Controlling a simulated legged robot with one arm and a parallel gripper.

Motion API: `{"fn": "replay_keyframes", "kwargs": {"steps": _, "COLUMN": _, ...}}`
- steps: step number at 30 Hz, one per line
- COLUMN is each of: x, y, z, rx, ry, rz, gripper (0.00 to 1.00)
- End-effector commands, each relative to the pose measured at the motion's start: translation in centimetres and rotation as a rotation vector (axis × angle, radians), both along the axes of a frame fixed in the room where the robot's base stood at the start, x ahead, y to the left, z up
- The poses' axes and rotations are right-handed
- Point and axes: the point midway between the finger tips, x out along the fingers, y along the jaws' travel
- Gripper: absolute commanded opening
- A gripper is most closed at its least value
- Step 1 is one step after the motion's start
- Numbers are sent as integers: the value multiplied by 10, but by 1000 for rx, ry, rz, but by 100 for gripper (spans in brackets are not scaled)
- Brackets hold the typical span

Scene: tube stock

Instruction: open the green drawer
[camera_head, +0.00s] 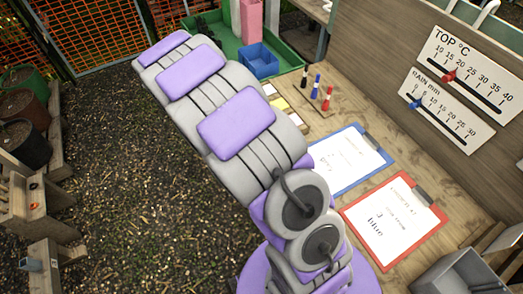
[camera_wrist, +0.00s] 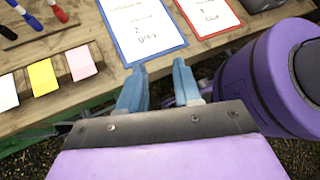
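My gripper (camera_wrist: 158,76) shows in the wrist view with its two blue fingers apart and nothing between them. Its fingertips are near the front edge of the wooden bench, below the blue clipboard. A strip of green (camera_wrist: 98,103) shows under the bench edge, to the left of the fingers. It is mostly hidden, and I cannot tell whether it is the green drawer. No drawer front or handle shows clearly in either view. In the head view my arm crosses the middle and hides part of the bench; the gripper fingers do not show there.
On the bench lie a blue clipboard (camera_head: 345,160), a red clipboard (camera_head: 394,221), several markers (camera_head: 316,88) and coloured cards (camera_wrist: 43,77). A green tray (camera_head: 290,62) holding a blue box (camera_head: 259,60) is at the back. Open gravel (camera_head: 110,180) lies left of my arm.

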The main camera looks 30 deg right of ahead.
Motion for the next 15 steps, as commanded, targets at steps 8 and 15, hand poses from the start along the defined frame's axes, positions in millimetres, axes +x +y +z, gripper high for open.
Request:
{"fn": "replay_keyframes", "kwargs": {"steps": 8, "x": 63, "y": 10, "z": -63, "rx": -40, "ry": 314, "rz": 297, "gripper": 33}}
{"fn": "replay_keyframes", "kwargs": {"steps": 15, "x": 104, "y": 33, "z": -129, "rx": -64, "ry": 595, "rz": 531, "gripper": 33}}
